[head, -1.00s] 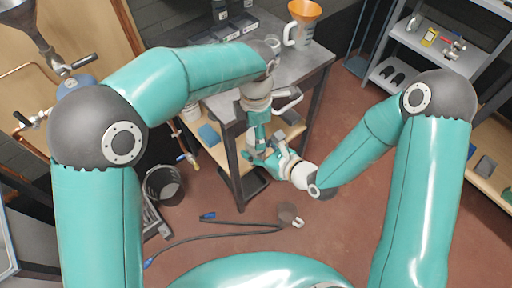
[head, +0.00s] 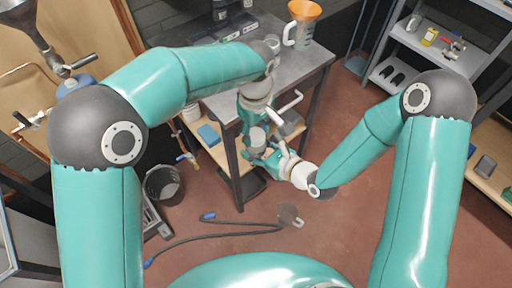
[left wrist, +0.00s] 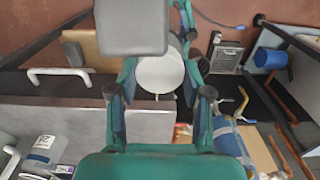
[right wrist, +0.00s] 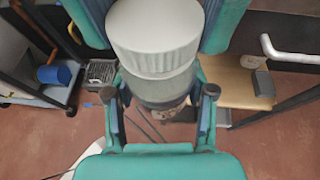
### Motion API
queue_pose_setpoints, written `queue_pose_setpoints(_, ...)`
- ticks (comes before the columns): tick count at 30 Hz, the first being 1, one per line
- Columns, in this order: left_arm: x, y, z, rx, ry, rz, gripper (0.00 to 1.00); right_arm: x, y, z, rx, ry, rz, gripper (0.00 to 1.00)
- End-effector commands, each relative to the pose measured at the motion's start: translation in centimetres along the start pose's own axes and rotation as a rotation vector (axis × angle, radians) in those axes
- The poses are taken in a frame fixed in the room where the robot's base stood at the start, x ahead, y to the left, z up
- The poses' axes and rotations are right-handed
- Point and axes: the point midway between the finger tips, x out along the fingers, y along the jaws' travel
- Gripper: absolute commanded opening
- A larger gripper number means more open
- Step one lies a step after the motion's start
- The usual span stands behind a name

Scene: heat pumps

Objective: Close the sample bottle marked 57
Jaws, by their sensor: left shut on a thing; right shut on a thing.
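A bottle (right wrist: 160,90) with a broad pale grey-white cap (right wrist: 155,35) stands upright in the right wrist view. Its body is partly hidden, and I cannot read a number on it. My right gripper (head: 262,158) is shut on the bottle's body, with its fingers on both sides below the cap. My left gripper (head: 257,138) comes from above and is shut on the cap. The cap also shows as a pale disc between its fingers in the left wrist view (left wrist: 160,74). The cap sits on or right at the bottle's top; I cannot tell how tightly.
Both grippers work beside the front edge of a grey metal table (head: 300,66). A jug with an orange funnel (head: 302,24) stands on the table. A lower wooden shelf holds a blue item (head: 208,134). A black bucket (head: 164,185) and a cable (head: 220,233) are on the red floor.

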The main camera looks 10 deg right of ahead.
Motion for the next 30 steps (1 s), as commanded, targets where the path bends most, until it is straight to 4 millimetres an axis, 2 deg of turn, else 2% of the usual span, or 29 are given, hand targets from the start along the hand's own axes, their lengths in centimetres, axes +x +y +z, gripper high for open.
queue_pose_setpoints(30,0.13,0.08,-0.27,2.338,0.001,-0.008,0.07,-0.06,0.06,-0.02,0.000,0.000,0.001,0.00)
